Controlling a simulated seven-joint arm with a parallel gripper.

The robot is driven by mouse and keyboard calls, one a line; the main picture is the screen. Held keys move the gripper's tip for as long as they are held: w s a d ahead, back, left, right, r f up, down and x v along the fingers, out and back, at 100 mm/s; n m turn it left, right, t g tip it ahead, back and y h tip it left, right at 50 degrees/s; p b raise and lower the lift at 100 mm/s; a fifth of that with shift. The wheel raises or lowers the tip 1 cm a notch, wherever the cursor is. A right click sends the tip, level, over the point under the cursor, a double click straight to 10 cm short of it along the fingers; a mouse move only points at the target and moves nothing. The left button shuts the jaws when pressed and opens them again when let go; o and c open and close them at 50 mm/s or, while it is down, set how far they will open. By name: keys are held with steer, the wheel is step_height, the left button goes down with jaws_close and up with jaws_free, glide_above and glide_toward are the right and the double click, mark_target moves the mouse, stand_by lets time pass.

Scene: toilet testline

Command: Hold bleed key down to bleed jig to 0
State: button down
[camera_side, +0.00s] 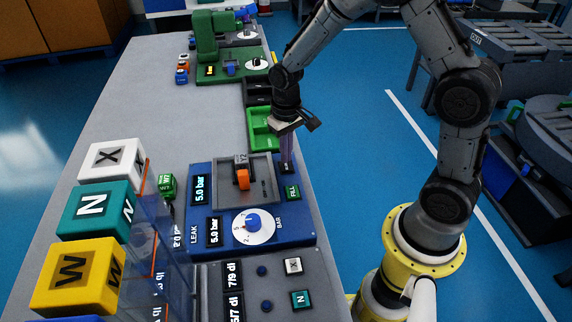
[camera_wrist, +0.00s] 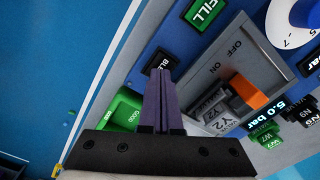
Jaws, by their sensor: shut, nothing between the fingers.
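My gripper (camera_side: 287,159) is shut and empty, pointing down at the right edge of the blue leak jig (camera_side: 205,172). Its purple fingertips (camera_wrist: 164,72) are at the dark bleed key (camera_wrist: 155,62) in the wrist view and cover part of its label. I cannot tell whether they touch or press the key. Both jig displays (camera_side: 199,189) in the side view read 5.0 bar. A valve block with an orange lever (camera_side: 242,181) sits in the grey recess. The lever also shows in the wrist view (camera_wrist: 248,92), near the ON and OFF marks.
The green FILL key (camera_side: 293,192) is just in front of the bleed key. A white dial with a blue knob (camera_side: 253,223) is nearer the camera. A green tray (camera_side: 260,128) lies behind my gripper. Lettered cubes (camera_side: 92,208) stand at left.

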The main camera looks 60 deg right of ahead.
steer(key=shift+f, duration=1)
stand_by(1.3)
steer(key=shift+r, duration=3.25)
steer(key=shift+r, duration=0.1)
step_height(320, 180, up, 8)
steer(key=t, duration=0.2)
glide_above(286, 165)
steer(key=s+a+r+n+t, duration=0.1)
steer(key=s+a+r+t, duration=0.15)
steer(key=s+r, duration=0.5)
steer(key=s+n+t, duration=0.1)
steer(key=s+n, duration=0.1)
steer(key=s, duration=1.1)
steer(key=shift+s+a, duration=0.25)
steer(key=shift+a, duration=0.05)
